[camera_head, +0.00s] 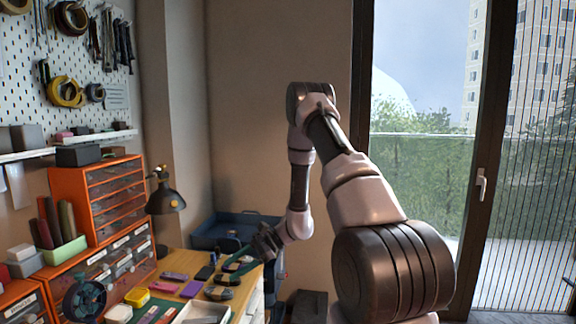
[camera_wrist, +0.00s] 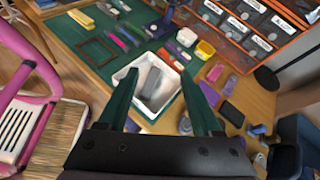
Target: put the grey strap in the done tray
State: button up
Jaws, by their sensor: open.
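My gripper (camera_head: 236,258) hangs over the right end of the wooden table in the head view. In the wrist view my gripper (camera_wrist: 160,75) shows two dark green fingers spread apart with nothing held between them. A white tray (camera_wrist: 165,107) lies beyond and between the fingers, below them on the green mat. A grey strip (camera_wrist: 152,82), which looks like the grey strap, lies inside this tray. The white tray (camera_head: 222,306) also shows at the bottom edge of the head view, partly cut off. I see no label marking it as the done tray.
Orange drawer units (camera_head: 112,197) line the table's left side, with a black lamp (camera_head: 166,200) beside them. A yellow box (camera_head: 137,297), a purple block (camera_head: 192,289) and dark coils (camera_head: 218,293) lie on the table. A pink chair (camera_wrist: 22,50) stands at the wrist view's left.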

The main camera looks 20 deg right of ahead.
jog(key=s+d+r+n+h, duration=0.15)
jog(key=s+r+n, duration=0.25)
jog(key=r, duration=0.8)
jog(key=s+r+n+h, duration=0.3)
jog(key=r, duration=0.8)
jog(key=s+d+r+n+t+h, duration=0.2)
jog(key=s+d+r+t+h, duration=0.1)
jog(key=s+r, duration=0.5)
jog(key=s+d+r+n+t+h, duration=0.3)
jog(key=s+r, duration=0.5)
jog(key=shift+d+t, duration=0.3)
jog(key=shift+d, duration=0.1)
jog(key=shift+w, duration=0.1)
